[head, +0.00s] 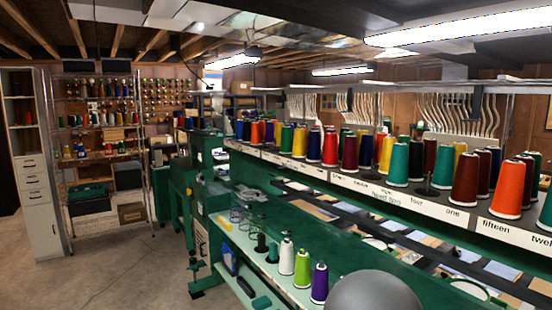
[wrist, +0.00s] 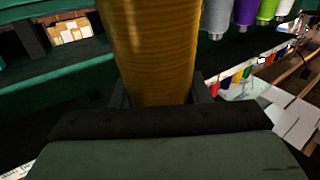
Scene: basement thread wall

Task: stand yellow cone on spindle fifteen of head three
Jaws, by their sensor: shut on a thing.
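My gripper (wrist: 158,92) is shut on a yellow cone (wrist: 153,45), which fills the upper middle of the wrist view; its top end is out of frame. Neither my gripper nor this cone shows in the head view. The thread rack (head: 345,180) runs along the right of the head view with rows of coloured cones. A label reading fifteen (head: 495,226) is at its right, with an orange-red cone (head: 506,190) just behind it. A bare spindle (head: 428,186) stands left of there. I cannot tell which number it has, nor which label belongs to head three.
A lower shelf holds white (head: 287,258), lime (head: 302,268) and purple (head: 319,283) cones; several cones also show at the top of the wrist view. Cones crowd the rack. Metal shelving (head: 100,150) stands at the back left. The floor (head: 125,270) at left is clear.

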